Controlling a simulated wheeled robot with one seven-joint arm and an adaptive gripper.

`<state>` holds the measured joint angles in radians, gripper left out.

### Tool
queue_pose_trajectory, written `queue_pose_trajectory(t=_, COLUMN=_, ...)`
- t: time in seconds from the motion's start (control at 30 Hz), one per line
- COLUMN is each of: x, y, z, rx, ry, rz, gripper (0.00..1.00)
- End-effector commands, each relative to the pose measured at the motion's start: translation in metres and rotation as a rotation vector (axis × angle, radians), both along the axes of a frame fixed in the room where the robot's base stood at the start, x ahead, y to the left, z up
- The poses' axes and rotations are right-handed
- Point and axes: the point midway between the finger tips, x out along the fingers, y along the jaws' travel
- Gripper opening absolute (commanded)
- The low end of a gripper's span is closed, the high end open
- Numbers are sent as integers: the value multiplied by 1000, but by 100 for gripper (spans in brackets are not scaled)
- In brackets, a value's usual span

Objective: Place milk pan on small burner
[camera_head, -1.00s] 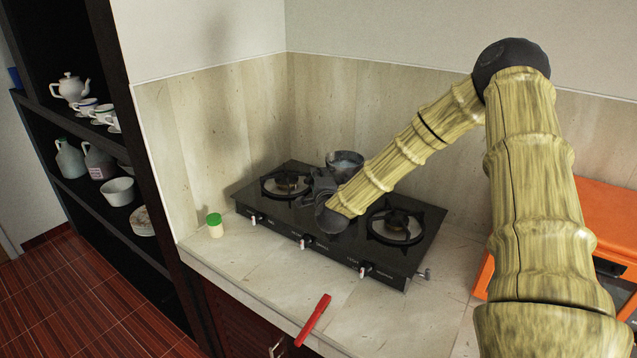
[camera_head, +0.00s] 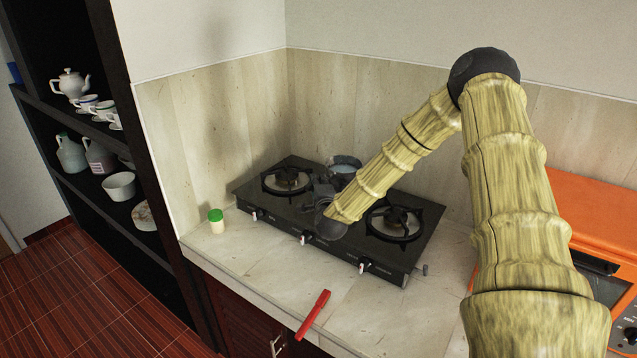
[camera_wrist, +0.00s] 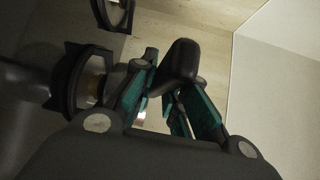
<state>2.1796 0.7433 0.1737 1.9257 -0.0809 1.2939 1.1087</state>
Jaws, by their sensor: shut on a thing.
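The dark milk pan (camera_head: 343,167), with pale contents, is at the back middle of the black stove (camera_head: 290,220), between the left burner (camera_head: 287,181) and the right burner (camera_head: 394,222). My gripper (camera_head: 324,188) is in front of it, low over the stove. In the wrist view my gripper (camera_wrist: 168,98) is shut around a dark handle (camera_wrist: 178,66). The small burner cannot be made out; the pan and my gripper cover the back middle of the stove. I cannot tell if the pan's base touches anything.
The tiled wall is close behind the stove. A green-capped jar (camera_head: 216,222) stands left of the stove, and a red item (camera_head: 314,313) lies on the front counter (camera_head: 355,310). An orange oven (camera_head: 590,225) is at the right. A dark shelf (camera_head: 118,215) holds crockery at the left.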

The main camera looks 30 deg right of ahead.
Motion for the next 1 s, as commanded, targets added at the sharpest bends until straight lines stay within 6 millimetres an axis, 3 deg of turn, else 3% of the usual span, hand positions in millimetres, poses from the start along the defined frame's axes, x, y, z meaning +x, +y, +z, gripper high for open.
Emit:
queue_pose_trajectory(t=0.2, x=1, y=0, z=-1, rx=-2, ry=-4, rz=0, gripper=0)
queue_pose_trajectory(t=0.23, x=0, y=0, z=-2, rx=0, ry=0, rz=0, gripper=20)
queue_pose_trajectory(t=0.33, x=0, y=0, z=-2, rx=0, ry=1, rz=0, gripper=36)
queue_pose_trajectory(t=0.73, x=-1, y=0, z=1, rx=0, ry=1, rz=0, gripper=36)
queue_pose_trajectory(t=1.0, x=-35, y=17, z=-1, rx=3, ry=0, rz=1, gripper=36)
